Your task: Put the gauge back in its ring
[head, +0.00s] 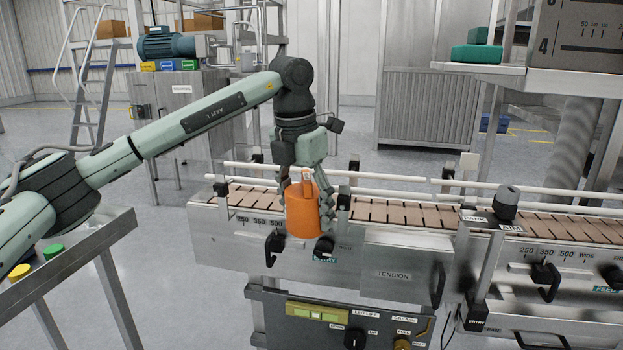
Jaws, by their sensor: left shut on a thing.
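My left gripper (305,195) reaches down over the near edge of the conveyor, left of the picture's middle. It is shut on an orange piece (304,213) that tapers toward its top, which looks like the gauge. Fingers cover part of its upper right side. The piece hangs in front of the conveyor's side rail, above a black clamp handle; I cannot tell if it touches anything. I cannot make out the ring for certain. My right gripper is not in view.
The slatted conveyor (395,211) with white guide rails runs across the picture. Black clamp handles and a TENSION cover (398,275) stick out at its front. A black knob (505,203) stands by the PARK and AIM labels. A control panel (340,320) is below.

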